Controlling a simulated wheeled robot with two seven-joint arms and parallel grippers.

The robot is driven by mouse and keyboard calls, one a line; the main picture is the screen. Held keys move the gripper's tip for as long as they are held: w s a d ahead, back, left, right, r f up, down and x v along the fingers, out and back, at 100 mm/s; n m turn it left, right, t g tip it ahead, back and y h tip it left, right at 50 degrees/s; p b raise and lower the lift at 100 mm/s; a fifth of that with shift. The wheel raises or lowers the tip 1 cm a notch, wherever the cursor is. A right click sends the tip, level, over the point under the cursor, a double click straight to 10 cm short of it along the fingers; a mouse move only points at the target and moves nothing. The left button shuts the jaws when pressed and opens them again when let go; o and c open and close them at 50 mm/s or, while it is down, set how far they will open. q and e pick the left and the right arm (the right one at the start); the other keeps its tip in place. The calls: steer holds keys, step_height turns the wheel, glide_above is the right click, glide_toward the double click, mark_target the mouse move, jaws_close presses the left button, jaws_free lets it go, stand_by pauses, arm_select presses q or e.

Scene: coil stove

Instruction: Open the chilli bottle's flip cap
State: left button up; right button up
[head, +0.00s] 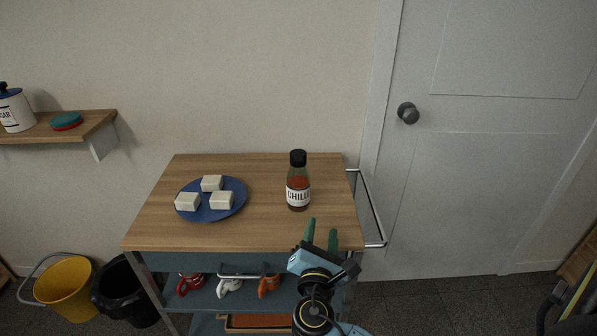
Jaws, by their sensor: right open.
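The chilli bottle (298,183) stands upright on the wooden top of the trolley, right of its middle. It is clear with red content, a white label and a black cap (298,158). The cap looks shut, though it is small in the view. My right gripper (321,231) is in front of and a little right of the bottle, by the trolley's front edge. Its two green fingers are apart with nothing between them, and they do not appear to touch the bottle. My left gripper is not in view.
A blue plate (211,216) with 3 white blocks sits left of the bottle on the trolley top (265,232). A metal rail (372,207) runs along the trolley's right side. Mugs (229,287) hang below. A yellow bucket (66,290) and black bin stand left; a door is behind right.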

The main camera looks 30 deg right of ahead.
mark_target(299, 163)
steer(key=w+a+r+n+t, duration=0.35)
steer(key=r+n+t, duration=0.2)
steer(key=n, duration=0.25)
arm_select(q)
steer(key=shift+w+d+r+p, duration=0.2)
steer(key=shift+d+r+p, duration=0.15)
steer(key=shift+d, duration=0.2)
arm_select(e)
steer(key=shift+y, duration=0.3)
steer(key=x, duration=1.3)
steer(key=shift+d+f, duration=0.15)
